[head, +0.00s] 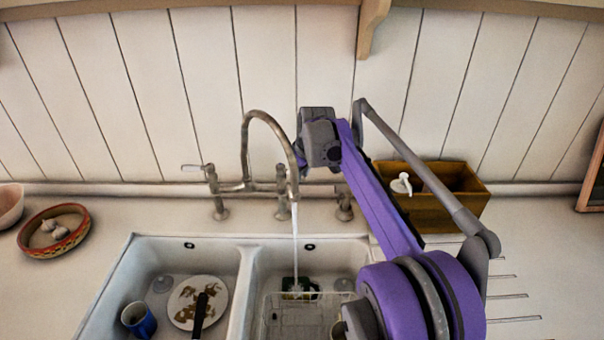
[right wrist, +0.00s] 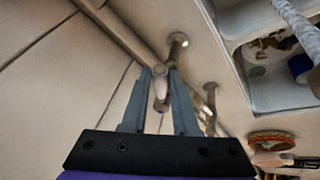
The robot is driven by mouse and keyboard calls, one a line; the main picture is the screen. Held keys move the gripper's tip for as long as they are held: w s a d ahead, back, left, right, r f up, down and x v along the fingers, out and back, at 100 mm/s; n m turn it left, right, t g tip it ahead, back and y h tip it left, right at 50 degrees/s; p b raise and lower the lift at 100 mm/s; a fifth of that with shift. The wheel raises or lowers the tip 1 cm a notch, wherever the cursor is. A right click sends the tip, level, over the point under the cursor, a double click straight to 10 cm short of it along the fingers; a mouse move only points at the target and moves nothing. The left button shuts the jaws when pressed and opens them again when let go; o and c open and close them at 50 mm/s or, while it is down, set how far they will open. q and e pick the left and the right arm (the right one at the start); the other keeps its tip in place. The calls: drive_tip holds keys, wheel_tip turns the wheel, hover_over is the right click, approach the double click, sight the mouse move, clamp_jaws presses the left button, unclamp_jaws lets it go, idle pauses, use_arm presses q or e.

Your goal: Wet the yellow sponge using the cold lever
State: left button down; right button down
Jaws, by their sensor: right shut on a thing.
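A bridge tap (head: 270,150) with a tall curved spout stands behind the double sink. Water (head: 295,235) runs from the spout into the right basin. A small sponge (head: 299,284), yellowish and dark, lies in that basin near the falling stream; whether the water strikes it squarely is hard to tell. My right gripper (right wrist: 162,72) is shut on the tap's right-hand lever (right wrist: 161,83), the cold one, with a finger on each side of it. In the head view my right arm hides the lever and the fingertips. My left gripper is not in view.
A wire rack (head: 295,318) stands in the right basin. The left basin holds a dirty plate (head: 187,307) and a blue mug (head: 138,319). A wooden box (head: 465,190) stands behind my right arm. A patterned bowl (head: 32,241) sits at the left.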

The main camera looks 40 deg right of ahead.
drive_tip(key=shift+d, duration=0.1)
drive_tip(key=c, duration=0.7)
unclamp_jaws()
drive_tip(key=v, duration=1)
drive_tip(key=shift+s+r, duration=0.15)
drive_tip(key=shift+r, duration=0.2)
